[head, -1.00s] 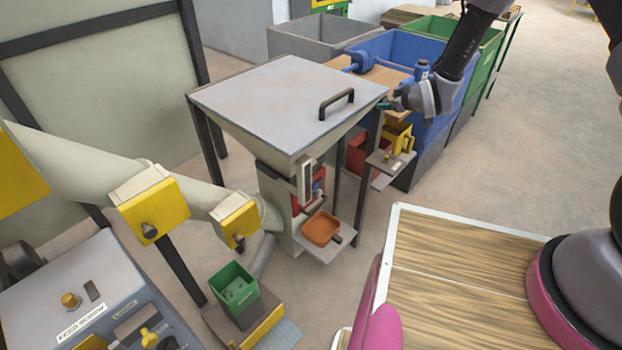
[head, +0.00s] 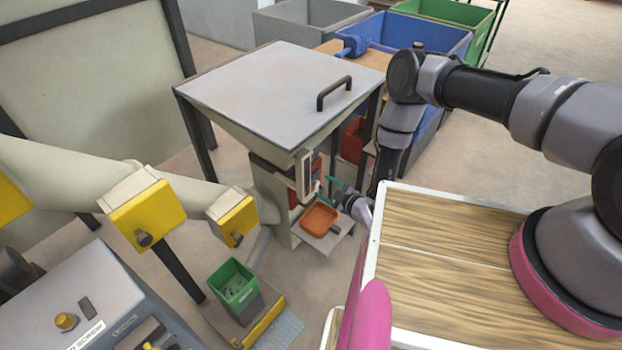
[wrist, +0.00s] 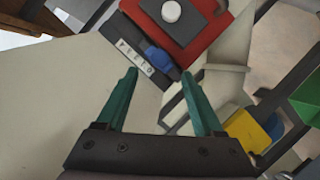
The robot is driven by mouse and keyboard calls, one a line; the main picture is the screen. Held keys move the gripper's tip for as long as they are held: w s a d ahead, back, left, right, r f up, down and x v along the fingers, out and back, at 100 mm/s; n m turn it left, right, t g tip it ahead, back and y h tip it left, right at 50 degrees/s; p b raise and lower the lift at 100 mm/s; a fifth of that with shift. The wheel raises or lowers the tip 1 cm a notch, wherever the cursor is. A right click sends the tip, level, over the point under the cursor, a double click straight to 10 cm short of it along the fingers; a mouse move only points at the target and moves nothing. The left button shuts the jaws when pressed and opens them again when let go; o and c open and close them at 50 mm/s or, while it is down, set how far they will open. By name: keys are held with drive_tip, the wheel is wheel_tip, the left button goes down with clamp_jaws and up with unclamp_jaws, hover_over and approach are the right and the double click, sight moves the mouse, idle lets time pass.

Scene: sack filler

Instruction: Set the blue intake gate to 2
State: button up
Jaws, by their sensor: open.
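The blue intake gate (wrist: 161,60) shows in the wrist view as a small blue block on a dark slotted strip, beside a pale scale (wrist: 134,55) with marks too small to read. It sits at the end of the scale towards the red panel's right side. My gripper (wrist: 160,72) is open, its two green fingers pointing at the gate, which shows between and just beyond the fingertips. I cannot tell whether they touch it. In the head view my gripper (head: 326,190) is at the front of the hopper's spout, and the gate is mostly hidden there.
A red panel (wrist: 205,35) with a white round knob (wrist: 171,11) adjoins the scale. An orange tray (head: 319,220) sits on a shelf just below my gripper. The grey hopper (head: 275,90) stands above. Yellow boxes (head: 154,215) and a green bin (head: 233,285) are to the left.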

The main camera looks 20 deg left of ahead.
sight(313, 179)
drive_tip(key=x, duration=0.8)
drive_tip(key=shift+w+a, duration=0.1)
clamp_jaws()
idle(1.2)
